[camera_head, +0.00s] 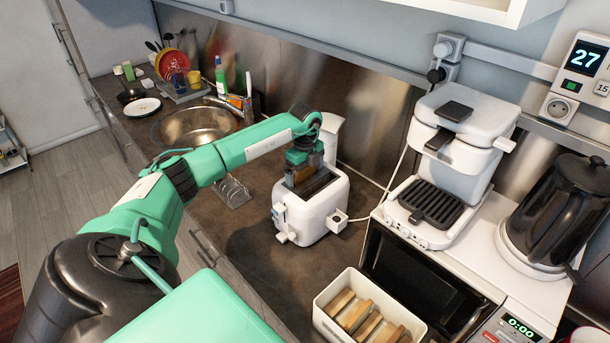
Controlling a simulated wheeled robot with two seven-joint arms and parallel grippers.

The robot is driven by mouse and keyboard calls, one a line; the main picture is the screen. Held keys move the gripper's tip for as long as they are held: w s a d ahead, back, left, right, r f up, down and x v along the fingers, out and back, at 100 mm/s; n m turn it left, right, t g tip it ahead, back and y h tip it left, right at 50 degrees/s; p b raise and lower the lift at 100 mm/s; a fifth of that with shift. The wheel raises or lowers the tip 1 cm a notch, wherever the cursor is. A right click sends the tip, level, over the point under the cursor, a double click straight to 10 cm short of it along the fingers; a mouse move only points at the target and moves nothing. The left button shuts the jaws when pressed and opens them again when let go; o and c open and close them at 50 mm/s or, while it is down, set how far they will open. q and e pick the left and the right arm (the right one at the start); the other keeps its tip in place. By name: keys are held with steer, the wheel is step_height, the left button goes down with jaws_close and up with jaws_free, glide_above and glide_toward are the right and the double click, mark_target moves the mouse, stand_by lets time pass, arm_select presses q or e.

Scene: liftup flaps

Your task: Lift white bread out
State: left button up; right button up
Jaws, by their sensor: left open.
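The white toaster (313,213) stands on the dark counter in the middle, with its long slot facing up. My left gripper (303,178) points down at the far-left part of the slot, its jaws open. A tan-brown piece that looks like a bread slice shows at the fingers; whether they touch it I cannot tell. The fingers hide much of that end of the slot. Several bread slices (366,320) stand in a white box (327,315) at the front. My right gripper is out of view.
A white coffee machine (452,150) stands on a microwave (420,285) to the right, with a black kettle (555,205) beside it. A wire rack (232,192) lies left of the toaster. The sink (195,127) is behind my left arm. A white upright object (331,138) stands behind the toaster.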

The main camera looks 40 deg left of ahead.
arm_select(q)
steer(key=c, duration=0.6)
